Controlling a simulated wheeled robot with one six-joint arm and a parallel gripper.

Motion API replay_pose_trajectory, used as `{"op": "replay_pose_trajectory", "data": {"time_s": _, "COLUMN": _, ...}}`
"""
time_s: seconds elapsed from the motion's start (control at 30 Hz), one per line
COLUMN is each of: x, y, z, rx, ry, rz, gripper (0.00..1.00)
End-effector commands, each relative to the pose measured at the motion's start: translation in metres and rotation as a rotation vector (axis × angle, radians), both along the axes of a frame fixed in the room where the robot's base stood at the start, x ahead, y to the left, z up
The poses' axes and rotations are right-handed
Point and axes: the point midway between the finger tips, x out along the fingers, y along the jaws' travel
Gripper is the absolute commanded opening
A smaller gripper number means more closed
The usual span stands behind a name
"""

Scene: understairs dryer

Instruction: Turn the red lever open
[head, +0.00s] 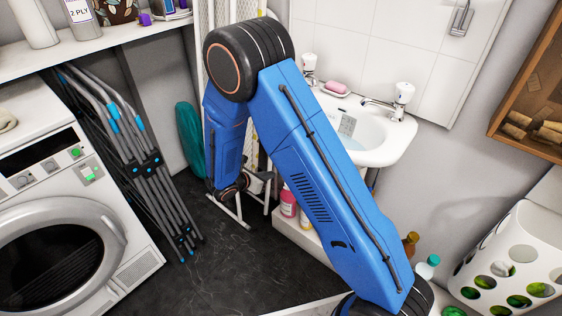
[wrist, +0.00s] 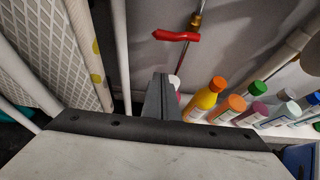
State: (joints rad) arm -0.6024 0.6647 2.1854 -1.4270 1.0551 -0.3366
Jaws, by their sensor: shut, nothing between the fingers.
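The red lever (wrist: 180,37) shows near the top middle of the wrist view, lying roughly crosswise. It is mounted at a brass valve fitting (wrist: 196,20) on a thin vertical pipe by the grey wall. My gripper (wrist: 163,80) is shut and empty, its fingers together below the lever in the picture, apart from it. In the head view my blue arm reaches down beside the sink, and the lever is hidden there.
Several bottles, including a yellow one (wrist: 206,97), stand right of my fingers. White poles and an ironing board (wrist: 45,55) are close on the left. The sink (head: 365,135) is above; folded racks (head: 150,165) and a dryer (head: 60,230) stand left.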

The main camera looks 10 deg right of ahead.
Motion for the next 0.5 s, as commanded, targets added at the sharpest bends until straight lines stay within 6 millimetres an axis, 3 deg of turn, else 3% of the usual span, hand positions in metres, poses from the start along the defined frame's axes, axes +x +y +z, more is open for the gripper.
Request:
{"op": "replay_pose_trajectory", "data": {"time_s": 0.27, "x": 0.001, "y": -0.001, "z": -0.001, "rx": 0.0, "ry": 0.0, "rz": 0.0, "gripper": 0.0}}
{"op": "replay_pose_trajectory", "data": {"time_s": 0.5, "x": 0.012, "y": -0.018, "z": -0.013, "rx": -0.001, "ry": 0.002, "rz": -0.002, "gripper": 0.0}}
